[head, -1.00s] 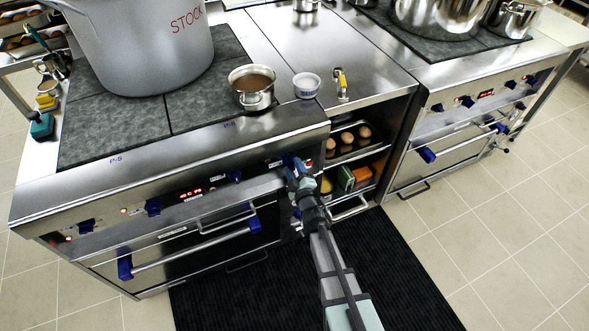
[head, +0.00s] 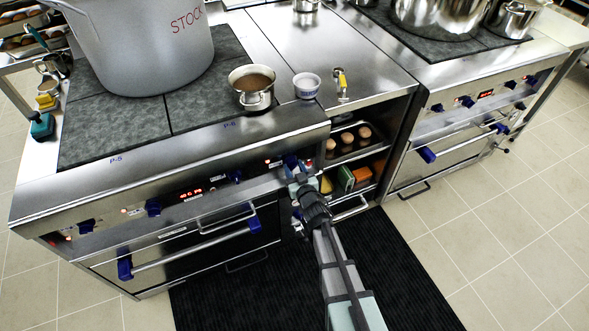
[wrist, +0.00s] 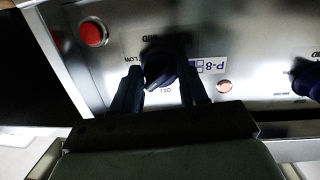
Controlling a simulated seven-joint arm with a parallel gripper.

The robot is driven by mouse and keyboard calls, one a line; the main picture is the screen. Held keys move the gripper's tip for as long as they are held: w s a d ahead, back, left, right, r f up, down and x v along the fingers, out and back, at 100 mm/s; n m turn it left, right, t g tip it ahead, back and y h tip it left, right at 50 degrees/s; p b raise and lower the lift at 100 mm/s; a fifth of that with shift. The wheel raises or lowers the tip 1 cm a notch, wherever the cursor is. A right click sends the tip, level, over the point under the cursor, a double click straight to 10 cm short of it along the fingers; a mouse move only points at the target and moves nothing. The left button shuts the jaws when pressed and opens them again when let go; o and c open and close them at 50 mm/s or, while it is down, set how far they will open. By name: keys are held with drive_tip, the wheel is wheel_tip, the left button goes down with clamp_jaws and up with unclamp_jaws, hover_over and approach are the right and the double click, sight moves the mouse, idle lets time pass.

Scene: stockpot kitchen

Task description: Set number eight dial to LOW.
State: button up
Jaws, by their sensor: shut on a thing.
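The number eight dial is a dark blue knob (wrist: 160,66) on the steel control panel, beside a label reading P-8 (wrist: 208,65). The lettering is upside down in the wrist view: OFF below the knob, LOW to its left, MID above. The knob's narrow grip looks tilted toward the lower left, between OFF and LOW, but its exact setting is hard to read. My gripper (wrist: 162,90) has one finger on each side of the knob and is shut on it. In the head view my gripper (head: 297,172) is at the panel's right end and hides most of the dial.
A red button (wrist: 93,32) and a second dark knob (wrist: 304,78) flank the dial. An oven door handle (head: 188,252) runs below the panel. A saucepan (head: 252,88) stands above on the stove.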

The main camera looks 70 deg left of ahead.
drive_tip(key=m+g, duration=0.1)
drive_tip(key=m, duration=0.8)
drive_tip(key=shift+m+g, duration=0.4)
drive_tip(key=shift+r, duration=0.1)
idle(0.4)
drive_tip(key=o, duration=1)
drive_tip(key=shift+o, duration=0.2)
drive_tip(key=d+r, duration=0.1)
drive_tip(key=d, duration=1.2)
drive_tip(key=shift+w+d+r, duration=0.3)
drive_tip(key=shift+d, duration=0.05)
